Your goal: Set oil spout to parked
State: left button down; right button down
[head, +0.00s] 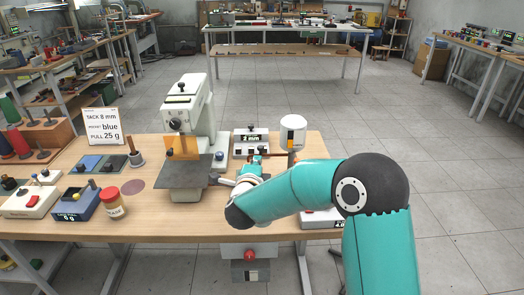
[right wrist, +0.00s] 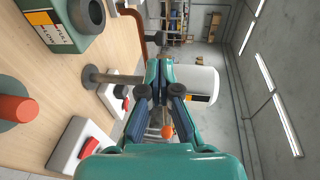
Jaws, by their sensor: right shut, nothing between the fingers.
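A white oil cup (head: 292,131) with a dark and orange band stands on a post at the right of the table; it also shows behind my fingers in the right wrist view (right wrist: 204,84). A copper-coloured pipe (head: 262,156), which looks like the oil spout, runs leftward from near the cup toward the sewing machine; it bends in the right wrist view (right wrist: 131,24). My right gripper (right wrist: 160,92) is shut and empty, close in front of the cup and post. In the head view it is partly hidden by my arm. I cannot tell whether it touches the post. My left gripper is not in view.
The sewing machine (head: 188,115) stands left of the cup. A grey box with a "2 mm" display (head: 250,143) is behind my gripper. A white box with a red button (right wrist: 82,148) lies near the post. Left are a sign (head: 103,126) and jar (head: 112,203).

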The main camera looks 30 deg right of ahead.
aim_at(260, 150)
jog(key=p+x, duration=0.1)
jog(key=x, duration=0.5)
jog(key=shift+w, duration=0.1)
